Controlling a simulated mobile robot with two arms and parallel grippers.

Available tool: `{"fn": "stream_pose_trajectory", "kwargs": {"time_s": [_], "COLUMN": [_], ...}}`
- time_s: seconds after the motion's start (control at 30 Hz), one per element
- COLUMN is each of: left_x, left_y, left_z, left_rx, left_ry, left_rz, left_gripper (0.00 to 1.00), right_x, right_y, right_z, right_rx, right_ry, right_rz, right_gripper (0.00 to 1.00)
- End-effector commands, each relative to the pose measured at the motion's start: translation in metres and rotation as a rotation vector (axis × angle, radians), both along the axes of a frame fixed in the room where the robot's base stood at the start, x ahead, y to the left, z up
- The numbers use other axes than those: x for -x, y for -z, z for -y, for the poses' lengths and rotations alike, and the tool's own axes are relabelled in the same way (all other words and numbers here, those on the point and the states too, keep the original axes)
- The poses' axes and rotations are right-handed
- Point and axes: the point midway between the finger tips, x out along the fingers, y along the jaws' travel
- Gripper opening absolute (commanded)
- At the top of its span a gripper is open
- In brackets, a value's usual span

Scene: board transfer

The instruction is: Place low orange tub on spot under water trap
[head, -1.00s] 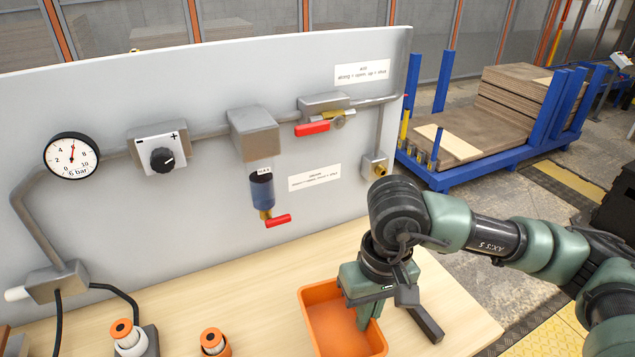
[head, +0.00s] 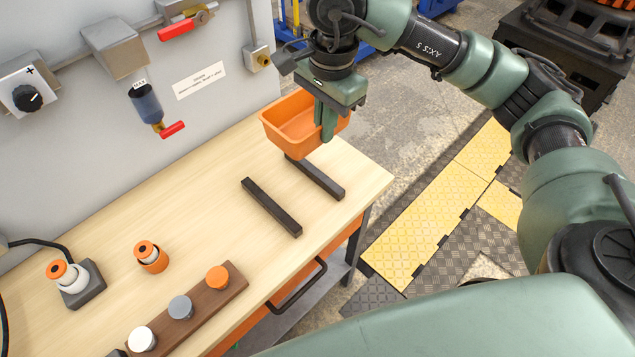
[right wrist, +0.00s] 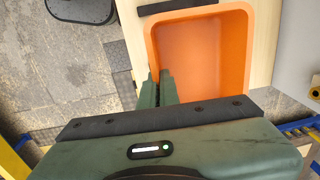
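The low orange tub (head: 275,132) is in the grip of my right gripper (head: 325,120), near the back right of the bench. It looks raised above the wood, upright or nearly so. In the right wrist view the fingers (right wrist: 160,88) pinch one wall of the tub (right wrist: 205,45), which looks empty. The water trap (head: 147,104), a blue bowl with a red drain handle (head: 173,129), hangs on the panel left of the tub. The bench below it is bare, with no visible mark. My left gripper is not in view.
Two black bars (head: 271,207) lie on the bench in front of the tub. Orange-capped fittings (head: 152,257) and a wooden strip of capped pieces (head: 195,310) stand at the front left. The grey panel (head: 215,120) borders the bench's back.

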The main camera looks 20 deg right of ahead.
Motion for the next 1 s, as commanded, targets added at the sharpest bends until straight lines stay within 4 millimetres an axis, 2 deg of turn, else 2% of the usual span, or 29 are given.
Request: {"fn": "stream_pose_trajectory", "kwargs": {"time_s": [0.3,0.43,0.67,0.9,1.0], "left_x": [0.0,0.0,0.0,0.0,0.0], "left_y": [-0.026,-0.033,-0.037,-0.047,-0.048], "left_z": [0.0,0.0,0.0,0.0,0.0], "left_rx": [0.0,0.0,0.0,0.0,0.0], "left_ry": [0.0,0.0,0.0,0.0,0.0], "left_rz": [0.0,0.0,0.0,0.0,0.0], "left_gripper": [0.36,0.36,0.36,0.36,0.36], "right_x": [0.002,0.002,0.001,0.001,0.001], "right_y": [0.084,0.113,0.137,0.17,0.177], "right_z": [0.001,0.0,0.0,0.0,0.0], "right_rx": [0.002,0.001,0.0,0.002,0.001], "right_ry": [-0.002,-0.004,-0.004,-0.004,-0.006], "right_rz": [-0.008,-0.005,-0.002,-0.004,-0.001], "right_gripper": [0.0,0.0,0.0,0.0,0.0]}}
